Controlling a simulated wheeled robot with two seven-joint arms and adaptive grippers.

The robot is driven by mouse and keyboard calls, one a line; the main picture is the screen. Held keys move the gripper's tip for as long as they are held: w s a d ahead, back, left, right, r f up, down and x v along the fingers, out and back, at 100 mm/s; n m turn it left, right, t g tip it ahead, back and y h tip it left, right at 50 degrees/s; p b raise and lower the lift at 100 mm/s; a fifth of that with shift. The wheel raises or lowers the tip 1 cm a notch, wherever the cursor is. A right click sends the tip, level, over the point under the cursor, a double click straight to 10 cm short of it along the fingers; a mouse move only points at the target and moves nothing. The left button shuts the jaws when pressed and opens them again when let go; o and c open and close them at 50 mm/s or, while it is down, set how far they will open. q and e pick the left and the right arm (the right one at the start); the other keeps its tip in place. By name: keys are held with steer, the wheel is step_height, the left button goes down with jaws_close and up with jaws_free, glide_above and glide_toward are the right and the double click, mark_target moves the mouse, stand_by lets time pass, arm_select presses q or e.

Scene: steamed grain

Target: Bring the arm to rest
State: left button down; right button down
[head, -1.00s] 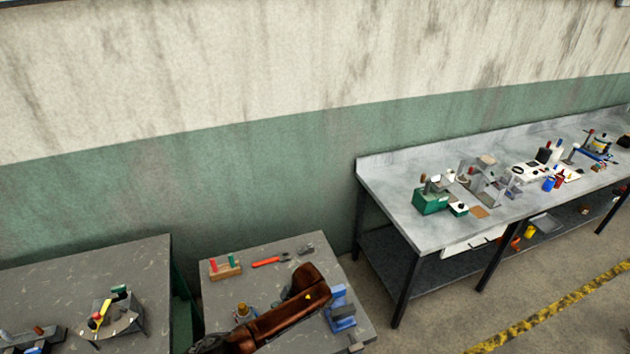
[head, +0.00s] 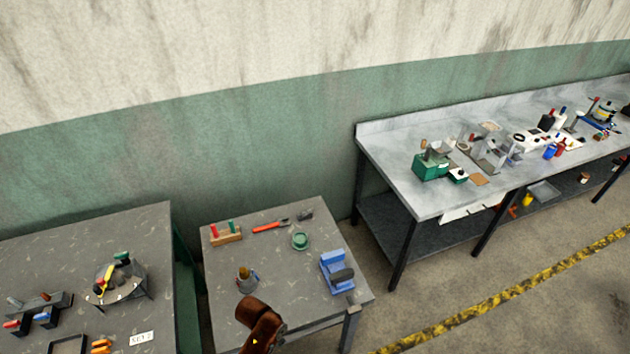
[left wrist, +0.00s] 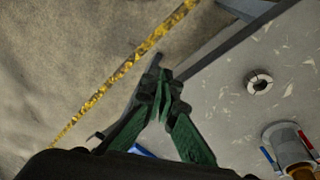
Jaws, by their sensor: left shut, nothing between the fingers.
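My left arm shows in the head view as a brown link at the bottom, over the front of the small grey table (head: 283,273). Its gripper cannot be made out there. In the left wrist view my left gripper (left wrist: 162,92) has its green fingers together, with nothing between them. It is above the table's edge and the floor, apart from the things on the table. My right arm and gripper are not in view.
The small table bears a blue vise-like device (head: 337,273), a green round piece (head: 300,241), a cone-shaped item (head: 246,280), an orange-handled tool (head: 270,226) and a wooden block (head: 226,234). A cluttered long bench (head: 395,185) stands right, another grey table (head: 60,240) left.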

arm_select(q)
steer(key=s+a+r+n+t+y, duration=0.2)
steer(key=s+a+r+n, duration=0.25)
steer(key=s+a, duration=0.55)
steer(key=s+a+r+n+t+y, duration=0.1)
steer(key=s+a+r+n, duration=0.3)
steer(key=a, duration=1)
steer(key=s+d+f+m+g+b, duration=0.2)
steer(key=f+b, duration=0.7)
steer(key=f, duration=3)
steer(key=s+f+b, duration=0.6)
steer(key=s+f, duration=1.4)
steer(key=f, duration=0.3)
steer(key=shift+s+f+b, duration=0.2)
steer(key=shift+f+b, duration=0.15)
steer(key=shift+w+a, duration=0.1)
